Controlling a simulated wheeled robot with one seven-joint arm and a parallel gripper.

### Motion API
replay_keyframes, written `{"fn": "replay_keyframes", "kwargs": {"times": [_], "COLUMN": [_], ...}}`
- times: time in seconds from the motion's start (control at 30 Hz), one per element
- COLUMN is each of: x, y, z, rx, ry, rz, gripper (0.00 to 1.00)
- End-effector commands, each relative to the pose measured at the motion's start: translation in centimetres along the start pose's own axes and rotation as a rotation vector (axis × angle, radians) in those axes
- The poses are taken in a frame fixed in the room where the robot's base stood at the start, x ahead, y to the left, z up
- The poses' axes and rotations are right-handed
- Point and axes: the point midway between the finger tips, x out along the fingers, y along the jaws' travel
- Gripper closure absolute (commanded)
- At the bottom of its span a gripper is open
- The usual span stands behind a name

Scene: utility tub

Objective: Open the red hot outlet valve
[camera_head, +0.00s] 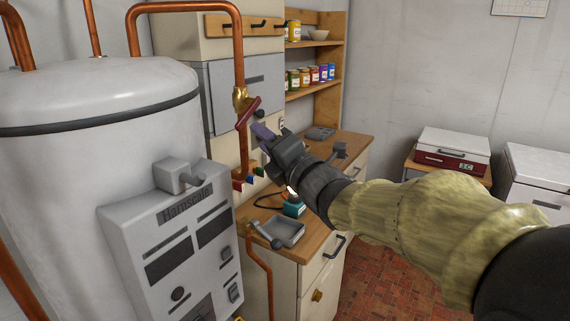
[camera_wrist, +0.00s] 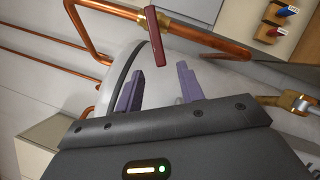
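The red hot outlet valve shows as a red lever handle (camera_head: 249,112) on a brass body (camera_head: 240,96), set in the vertical copper pipe right of the white tank. In the wrist view the red handle (camera_wrist: 155,38) stands just beyond the fingertips, roughly in line with the gap between them. My gripper (camera_head: 262,131) is close below and to the right of the handle in the head view. In the wrist view my gripper (camera_wrist: 158,78) has its two purple fingers apart with nothing between them. I cannot tell whether a finger touches the handle.
The white tank (camera_head: 130,85) and its control box (camera_head: 175,235) stand at left. Copper pipe (camera_head: 240,45) runs above the valve. A wooden counter (camera_head: 345,147) with a tray (camera_head: 284,230) lies below. Jars fill the shelf (camera_head: 315,90) behind. Red floor (camera_head: 385,280) is open.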

Motion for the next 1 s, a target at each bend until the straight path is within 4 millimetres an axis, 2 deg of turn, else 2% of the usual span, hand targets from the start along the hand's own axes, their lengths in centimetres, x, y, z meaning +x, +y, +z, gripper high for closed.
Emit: {"fn": "replay_keyframes", "kwargs": {"times": [0.1, 0.3, 0.43, 0.67, 0.7, 0.9, 1.0], "x": [-2.5, -5.7, -6.5, -6.6, -6.6, -6.1, -5.4], "y": [-0.1, -0.1, -0.1, -0.1, -0.1, 0.7, 1.7], "z": [0.0, 0.0, 0.0, 0.0, 0.0, 0.5, 1.0], "rx": [-0.002, -0.001, 0.0, 0.001, 0.0, 0.052, 0.147], "ry": [-0.002, -0.001, 0.0, 0.001, 0.001, 0.015, 0.038], "rz": [0.001, 0.0, -0.001, -0.001, -0.001, -0.012, -0.031], "gripper": [0.62, 0.62, 0.62, 0.62, 0.64, 1.0, 1.0]}}
